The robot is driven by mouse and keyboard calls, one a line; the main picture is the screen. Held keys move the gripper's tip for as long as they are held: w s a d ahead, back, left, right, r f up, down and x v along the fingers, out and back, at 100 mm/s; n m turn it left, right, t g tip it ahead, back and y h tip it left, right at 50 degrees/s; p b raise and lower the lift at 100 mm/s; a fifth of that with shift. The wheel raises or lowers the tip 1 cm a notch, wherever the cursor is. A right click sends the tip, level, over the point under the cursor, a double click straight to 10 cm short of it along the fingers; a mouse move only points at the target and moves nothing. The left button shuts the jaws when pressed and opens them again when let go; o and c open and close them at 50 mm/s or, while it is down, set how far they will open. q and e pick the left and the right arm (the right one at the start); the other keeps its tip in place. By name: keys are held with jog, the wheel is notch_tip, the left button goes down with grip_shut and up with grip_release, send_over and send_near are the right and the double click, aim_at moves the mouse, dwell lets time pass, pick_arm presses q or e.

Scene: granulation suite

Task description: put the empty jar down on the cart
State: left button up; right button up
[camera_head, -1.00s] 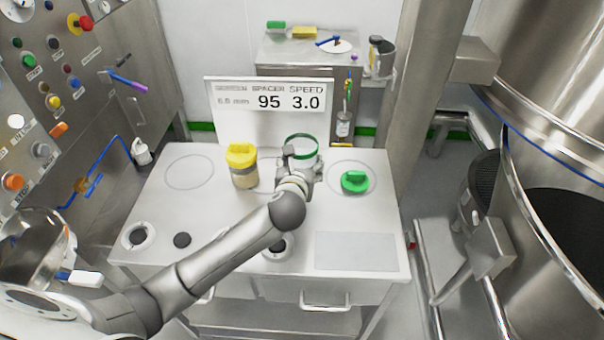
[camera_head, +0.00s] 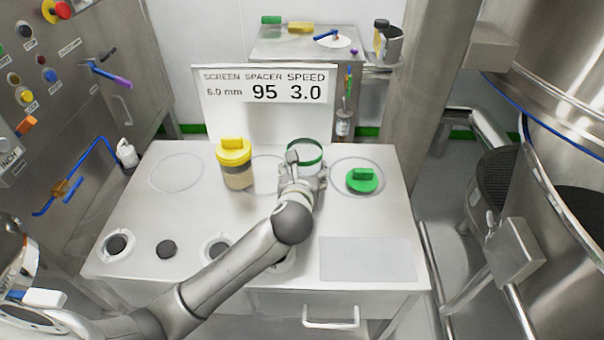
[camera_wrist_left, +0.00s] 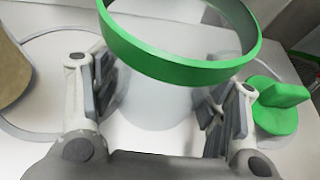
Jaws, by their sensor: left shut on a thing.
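The empty jar is clear with a green rim (camera_head: 305,146) and stands upright over the back of the white cart (camera_head: 215,265). My left gripper (camera_head: 303,172) is shut around its body. In the left wrist view, the clear jar body (camera_wrist_left: 155,112) sits between the two fingers, below the green rim. The gripper hides the jar's base, so I cannot tell whether it touches the cart top. A green lid (camera_head: 362,182) lies right of the jar, inside a marked circle. My right gripper is not in view.
A yellow-lidded jar (camera_head: 236,168) with beige contents stands left of the gripper. A sign (camera_head: 262,90) rises at the cart's back edge. The marked circle at back left (camera_head: 176,173) is empty. Black round pieces lie near the front left.

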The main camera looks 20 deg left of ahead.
pick_arm(q)
jog(key=shift+r, duration=0.1)
jog(key=o, duration=1.5)
jog(key=shift+f, duration=0.2)
jog(key=shift+o, duration=1.3)
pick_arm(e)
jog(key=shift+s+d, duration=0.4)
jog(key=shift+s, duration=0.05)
pick_arm(q)
jog(key=shift+r, duration=0.2)
jog(key=p+v, duration=0.1)
jog(key=v, duration=1.1)
jog(key=shift+s, duration=0.1)
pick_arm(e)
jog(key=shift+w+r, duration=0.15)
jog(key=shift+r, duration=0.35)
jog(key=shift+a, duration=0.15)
